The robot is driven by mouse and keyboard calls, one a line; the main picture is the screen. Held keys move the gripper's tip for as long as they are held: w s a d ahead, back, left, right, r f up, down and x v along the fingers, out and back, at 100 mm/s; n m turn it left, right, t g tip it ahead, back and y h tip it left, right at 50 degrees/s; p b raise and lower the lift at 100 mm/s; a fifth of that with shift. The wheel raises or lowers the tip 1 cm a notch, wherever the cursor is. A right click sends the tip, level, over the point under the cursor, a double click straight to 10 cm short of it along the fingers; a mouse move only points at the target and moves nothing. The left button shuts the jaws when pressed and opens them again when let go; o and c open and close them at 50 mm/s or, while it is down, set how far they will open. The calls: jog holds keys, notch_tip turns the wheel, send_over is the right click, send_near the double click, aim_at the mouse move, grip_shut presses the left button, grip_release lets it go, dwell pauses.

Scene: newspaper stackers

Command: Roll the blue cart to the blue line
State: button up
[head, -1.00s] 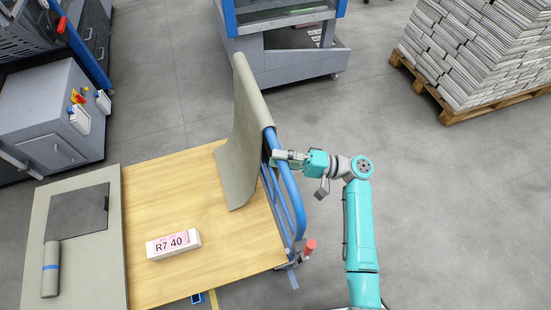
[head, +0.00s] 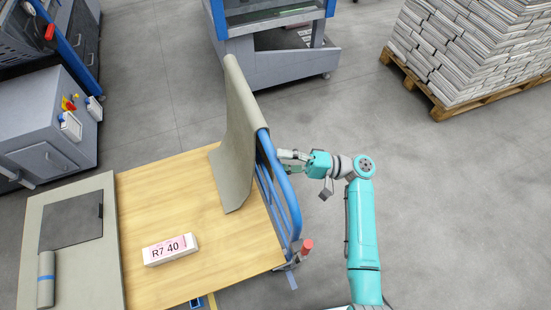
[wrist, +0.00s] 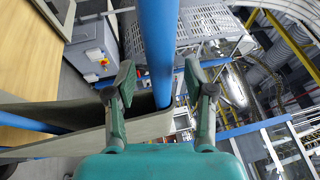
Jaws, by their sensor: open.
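The blue cart has a wooden deck (head: 185,205) and a curved blue push handle (head: 281,185) at its right end. A grey-green sheet (head: 236,140) drapes over the handle's far part. My gripper (head: 288,155) is open just right of the handle, with its fingers pointing at it. In the wrist view the blue handle bar (wrist: 158,50) runs upright between the two spread fingers of my gripper (wrist: 161,78); neither finger is closed on it.
A white block marked R7 40 (head: 170,249) lies on the deck. A grey panel (head: 31,240) with a rolled sheet lies at left. A grey cabinet (head: 45,130) and a blue-framed machine (head: 280,50) stand behind. A newspaper pallet (head: 450,107) stands back right.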

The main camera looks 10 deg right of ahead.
jog(key=v, duration=0.9)
jog(key=shift+d, duration=0.25)
jog(key=shift+f, duration=0.1)
